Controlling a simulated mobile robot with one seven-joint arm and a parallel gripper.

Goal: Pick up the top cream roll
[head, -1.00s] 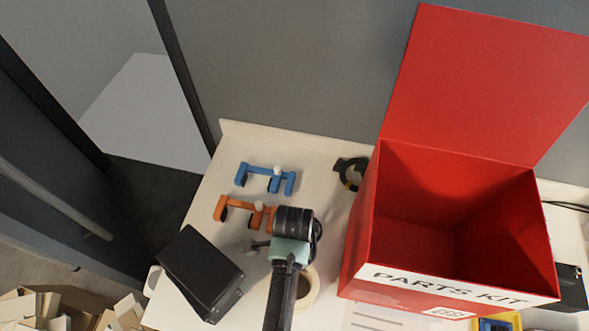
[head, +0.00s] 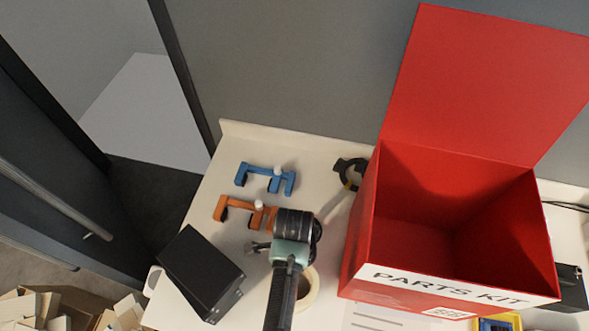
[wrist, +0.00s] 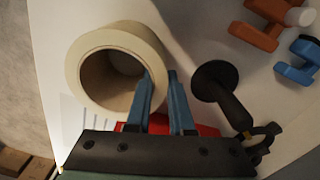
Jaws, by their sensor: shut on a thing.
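The cream roll (wrist: 75,68) is a wide ring with a dark open core, at the upper left of the wrist view. In the head view its rim (head: 309,290) shows beside my arm, partly hidden by it. My gripper (wrist: 160,74) is shut on the roll's wall, with one blue finger inside the core and the other outside. In the head view my gripper's fingertips are hidden under the wrist. I cannot tell whether another roll lies beneath this one.
A red parts box (head: 455,286) stands open at the right. An orange clamp (head: 232,207), a blue clamp (head: 262,169) and a black clamp (head: 343,166) lie behind. A dark stand-like object (wrist: 214,82) is close beside the fingers. A black box (head: 200,272) is at the left.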

